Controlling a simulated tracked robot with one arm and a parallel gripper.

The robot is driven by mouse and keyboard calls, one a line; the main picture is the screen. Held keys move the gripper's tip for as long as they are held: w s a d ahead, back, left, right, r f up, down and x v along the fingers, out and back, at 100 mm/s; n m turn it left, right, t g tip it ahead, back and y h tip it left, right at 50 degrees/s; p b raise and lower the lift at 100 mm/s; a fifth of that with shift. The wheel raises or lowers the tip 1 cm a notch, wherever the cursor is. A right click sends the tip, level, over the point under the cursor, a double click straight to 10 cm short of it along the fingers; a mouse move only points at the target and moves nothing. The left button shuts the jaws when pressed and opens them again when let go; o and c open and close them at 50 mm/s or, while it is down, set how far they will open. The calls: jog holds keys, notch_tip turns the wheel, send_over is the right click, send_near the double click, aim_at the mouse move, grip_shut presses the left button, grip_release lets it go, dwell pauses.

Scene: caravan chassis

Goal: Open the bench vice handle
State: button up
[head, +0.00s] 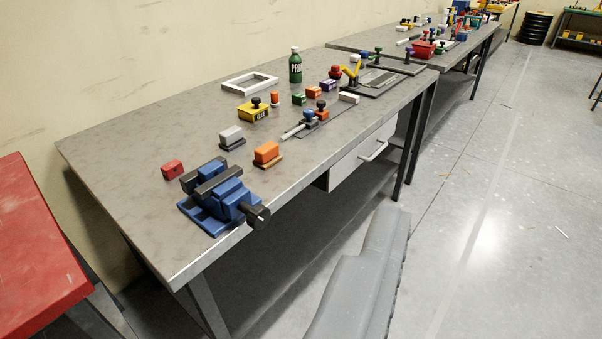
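The blue bench vice (222,204) is bolted or set at the near front edge of the grey workbench (130,160). It has dark jaws on top. Its dark handle end (258,216) sticks out past the bench's front edge, to the right of the blue body. A handle bar across it is too small to make out clearly. My gripper is not in view, and nothing is seen touching the vice.
A red block (172,169), a grey block (231,137) and an orange block (267,153) sit near the vice. A green bottle (295,67) stands farther back. A drawer (360,157) hangs under the bench. A red-topped table (40,235) is at left. Floor at right is open.

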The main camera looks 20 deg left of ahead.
aim_at(263, 220)
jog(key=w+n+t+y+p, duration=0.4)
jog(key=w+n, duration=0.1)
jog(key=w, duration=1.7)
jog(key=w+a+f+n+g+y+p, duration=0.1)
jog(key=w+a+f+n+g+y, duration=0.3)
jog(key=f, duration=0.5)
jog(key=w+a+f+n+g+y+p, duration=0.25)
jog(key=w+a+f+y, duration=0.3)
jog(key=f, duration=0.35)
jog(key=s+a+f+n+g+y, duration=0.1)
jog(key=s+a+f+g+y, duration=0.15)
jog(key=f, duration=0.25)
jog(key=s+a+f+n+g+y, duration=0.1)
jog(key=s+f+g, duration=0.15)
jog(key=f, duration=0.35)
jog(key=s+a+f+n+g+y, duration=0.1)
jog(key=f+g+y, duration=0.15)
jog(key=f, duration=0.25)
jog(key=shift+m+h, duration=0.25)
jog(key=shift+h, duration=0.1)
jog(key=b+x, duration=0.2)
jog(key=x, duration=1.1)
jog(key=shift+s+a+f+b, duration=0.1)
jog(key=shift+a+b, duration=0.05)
jog(key=shift+b, duration=0.15)
